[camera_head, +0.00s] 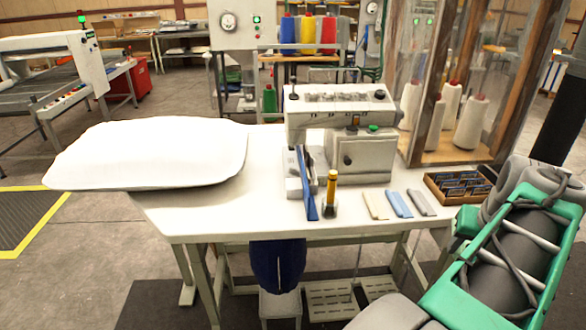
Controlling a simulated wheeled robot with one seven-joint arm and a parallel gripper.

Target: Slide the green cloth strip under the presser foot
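The white sewing machine (362,158) stands on the white table (262,215) in the head view. A dark blue strip (307,190) lies along the machine's bed, below the needle end, and hangs towards the table's front. The presser foot is too small and hidden to make out. I see no strip that is clearly green. My green and grey arm fills the lower right, but my gripper is out of view.
A large white pillow (150,153) covers the table's left part and overhangs it. A yellow-topped bottle (331,190) stands before the machine. A wooden tray (433,188) of small packets and a glazed wooden cabinet (428,150) with thread cones are at right.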

